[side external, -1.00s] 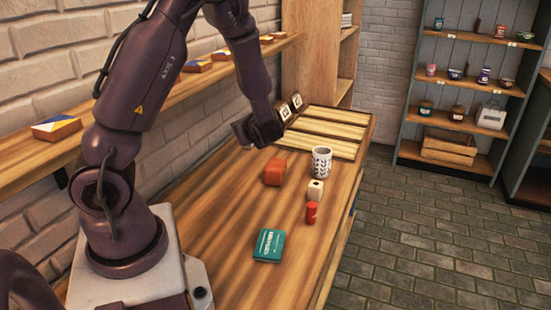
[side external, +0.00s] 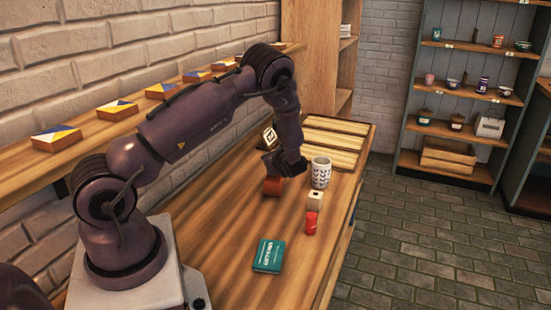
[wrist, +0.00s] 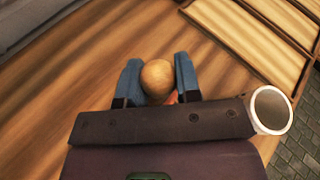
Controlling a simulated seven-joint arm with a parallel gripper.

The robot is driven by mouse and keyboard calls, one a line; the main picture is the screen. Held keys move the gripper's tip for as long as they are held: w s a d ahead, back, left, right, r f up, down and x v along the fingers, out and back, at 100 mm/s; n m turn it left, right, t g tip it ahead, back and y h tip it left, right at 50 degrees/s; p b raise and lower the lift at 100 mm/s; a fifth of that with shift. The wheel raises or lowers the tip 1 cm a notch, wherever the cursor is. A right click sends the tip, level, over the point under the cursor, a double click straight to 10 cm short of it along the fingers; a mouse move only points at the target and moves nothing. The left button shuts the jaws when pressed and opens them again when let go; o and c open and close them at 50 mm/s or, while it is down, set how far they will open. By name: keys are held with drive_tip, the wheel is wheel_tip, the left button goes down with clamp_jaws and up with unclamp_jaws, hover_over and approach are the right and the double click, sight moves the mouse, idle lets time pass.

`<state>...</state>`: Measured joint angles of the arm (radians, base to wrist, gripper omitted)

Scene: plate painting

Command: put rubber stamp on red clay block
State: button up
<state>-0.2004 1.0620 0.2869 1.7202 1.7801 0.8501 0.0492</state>
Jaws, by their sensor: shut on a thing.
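The red clay block (side external: 273,187) lies on the wooden table, partly covered by my gripper in the side view. My gripper (wrist: 158,84) is right over or beside it. In the wrist view a round wooden knob (wrist: 157,77), apparently the rubber stamp's handle, sits between my blue fingers, which are shut on it. The rest of the stamp is hidden below the knob. A little red shows just under the knob in the wrist view. I cannot tell whether the stamp touches the block.
A patterned white cup (side external: 320,173) stands close to the right of my gripper. A cream cube (side external: 315,200), a red cylinder (side external: 311,223) and a teal box (side external: 269,256) are nearer the front. Slatted wooden panels (side external: 335,140) lie behind.

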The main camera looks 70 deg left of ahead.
drive_tip(key=shift+f, duration=0.25)
drive_tip(key=shift+f, duration=0.15)
drive_tip(key=o, duration=0.9)
drive_tip(key=shift+d+r, duration=0.15)
drive_tip(key=shift+r, duration=0.1)
drive_tip(key=w+v, duration=0.1)
drive_tip(key=v, duration=1)
drive_tip(key=s+d+r+n+g+h, duration=0.1)
drive_tip(key=s+d+r+n+h, duration=0.1)
drive_tip(key=s+d+r+n, duration=0.3)
drive_tip(key=s+d+r+n+g+h, duration=0.1)
drive_tip(key=s+d+r+n+h, duration=0.2)
drive_tip(key=r, duration=0.4)
drive_tip(key=s+d+r+n+t+h, duration=0.2)
drive_tip(key=s+d+r+h, duration=0.1)
drive_tip(key=d, duration=0.2)
drive_tip(key=s+d+r+n+t+h, duration=0.2)
drive_tip(key=s+d+r+n+h, duration=0.1)
drive_tip(key=s+d+r, duration=0.1)
drive_tip(key=s+d+r+n+t+h, duration=0.2)
drive_tip(key=s+d+r, duration=0.1)
drive_tip(key=s+d, duration=0.1)
drive_tip(key=shift+s+d+r+n+h, duration=0.15)
drive_tip(key=shift+d+n+h, duration=0.25)
drive_tip(key=shift+d, duration=0.4)
